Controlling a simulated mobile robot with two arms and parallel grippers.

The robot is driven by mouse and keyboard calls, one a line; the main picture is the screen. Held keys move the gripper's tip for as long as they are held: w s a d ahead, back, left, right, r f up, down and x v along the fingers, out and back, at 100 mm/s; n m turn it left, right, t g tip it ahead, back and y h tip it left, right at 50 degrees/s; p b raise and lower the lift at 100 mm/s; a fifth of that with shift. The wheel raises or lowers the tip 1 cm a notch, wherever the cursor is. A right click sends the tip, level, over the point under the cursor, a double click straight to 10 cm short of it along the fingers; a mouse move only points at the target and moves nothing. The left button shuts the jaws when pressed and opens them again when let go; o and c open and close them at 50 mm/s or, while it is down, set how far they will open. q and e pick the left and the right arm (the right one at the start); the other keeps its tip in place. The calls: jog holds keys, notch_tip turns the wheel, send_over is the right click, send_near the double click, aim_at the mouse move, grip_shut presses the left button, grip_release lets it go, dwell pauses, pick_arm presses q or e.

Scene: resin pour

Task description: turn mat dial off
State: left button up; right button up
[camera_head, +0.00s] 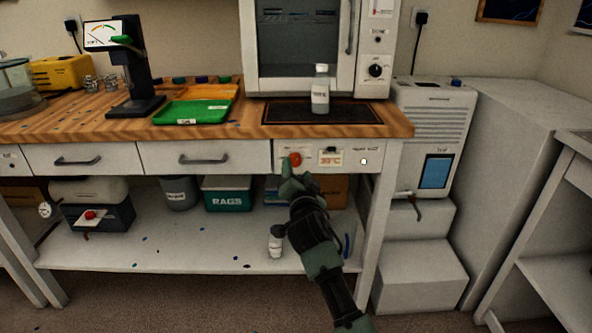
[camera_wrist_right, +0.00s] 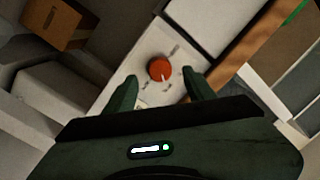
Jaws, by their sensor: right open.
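The mat dial (camera_head: 295,159) is a round orange-red knob on the white control panel (camera_head: 343,160) under the bench top. It also shows in the right wrist view (camera_wrist_right: 159,68), with a pale pointer mark and small lettering around it. My right gripper (camera_head: 293,168) is just in front of and below the dial in the head view. In the right wrist view its two fingers (camera_wrist_right: 158,88) are open, one on each side below the dial, with nothing between them. Contact with the dial cannot be made out. The dark heating mat (camera_head: 290,112) lies on the bench above. My left gripper is not in view.
A white bottle (camera_head: 320,92) stands on the mat, before a white oven (camera_head: 268,70). Green (camera_head: 190,112) and orange trays lie left of it. Below, a shelf (camera_head: 190,235) holds a teal rags box (camera_head: 227,195) and another white bottle (camera_head: 276,243).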

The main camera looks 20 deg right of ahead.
aim_at(295, 162)
jog(key=shift+w+d, duration=0.15)
jog(key=shift+w, duration=0.7)
jog(key=shift+w+d, duration=0.15)
jog(key=shift+w, duration=0.65)
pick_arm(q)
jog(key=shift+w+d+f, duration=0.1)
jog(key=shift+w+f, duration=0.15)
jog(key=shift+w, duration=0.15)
